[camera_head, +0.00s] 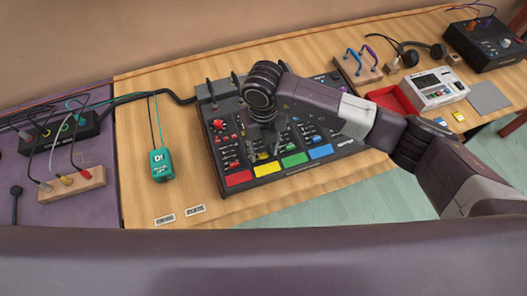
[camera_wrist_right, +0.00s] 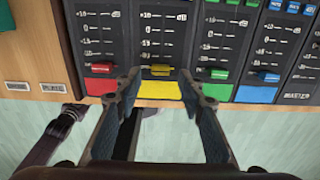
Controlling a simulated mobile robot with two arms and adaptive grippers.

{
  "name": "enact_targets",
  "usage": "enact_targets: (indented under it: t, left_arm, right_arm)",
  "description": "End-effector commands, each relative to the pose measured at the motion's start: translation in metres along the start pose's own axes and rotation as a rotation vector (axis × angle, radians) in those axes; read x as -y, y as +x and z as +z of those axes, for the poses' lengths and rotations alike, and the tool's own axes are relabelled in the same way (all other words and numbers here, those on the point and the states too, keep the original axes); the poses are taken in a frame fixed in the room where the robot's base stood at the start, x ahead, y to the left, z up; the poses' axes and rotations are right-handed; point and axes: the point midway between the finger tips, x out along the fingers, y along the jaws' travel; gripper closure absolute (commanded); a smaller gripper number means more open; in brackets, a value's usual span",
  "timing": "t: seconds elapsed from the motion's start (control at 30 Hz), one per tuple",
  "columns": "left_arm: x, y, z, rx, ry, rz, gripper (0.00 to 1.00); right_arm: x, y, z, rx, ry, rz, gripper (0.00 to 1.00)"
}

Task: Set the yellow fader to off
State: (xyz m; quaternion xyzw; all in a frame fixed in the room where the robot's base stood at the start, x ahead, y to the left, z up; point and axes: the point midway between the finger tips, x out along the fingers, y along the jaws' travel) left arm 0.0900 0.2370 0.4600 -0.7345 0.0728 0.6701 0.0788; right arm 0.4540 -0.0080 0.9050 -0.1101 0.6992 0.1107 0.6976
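The yellow fader cap (camera_wrist_right: 161,70) sits low on its channel strip, just above the yellow pad (camera_wrist_right: 160,90), in the right wrist view. In the head view the mixer (camera_head: 230,180) stands on the wooden table, with the yellow pad (camera_head: 267,169) at its front edge. My right gripper (camera_wrist_right: 161,84) is open and empty, with one finger on each side of the yellow strip. Whether a finger touches the cap is unclear. In the head view my right gripper (camera_head: 265,135) is over the mixer and hides part of it. My left gripper does not show clearly.
Red (camera_wrist_right: 101,69), green (camera_wrist_right: 220,74) and blue (camera_wrist_right: 268,77) fader caps flank the yellow one closely. A teal DI box (camera_head: 160,165) lies left of the mixer, with bare table between. A red tray (camera_head: 392,101) is at the right.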

Motion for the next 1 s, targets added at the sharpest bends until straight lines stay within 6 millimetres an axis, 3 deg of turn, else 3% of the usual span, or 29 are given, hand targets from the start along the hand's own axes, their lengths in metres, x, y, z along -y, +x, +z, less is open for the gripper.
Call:
enact_targets:
  t: [0.3, 0.5, 1.0]
  left_arm:
    - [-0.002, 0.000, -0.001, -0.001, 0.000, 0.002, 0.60]
    - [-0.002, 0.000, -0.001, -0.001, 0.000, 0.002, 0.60]
    - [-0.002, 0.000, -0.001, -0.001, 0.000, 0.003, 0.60]
  right_arm:
    - [0.001, -0.068, 0.001, 0.004, -0.002, -0.002, 0.64]
    - [0.001, -0.094, 0.000, 0.001, -0.001, -0.001, 0.64]
    - [0.001, -0.100, -0.001, -0.001, -0.001, -0.002, 0.64]
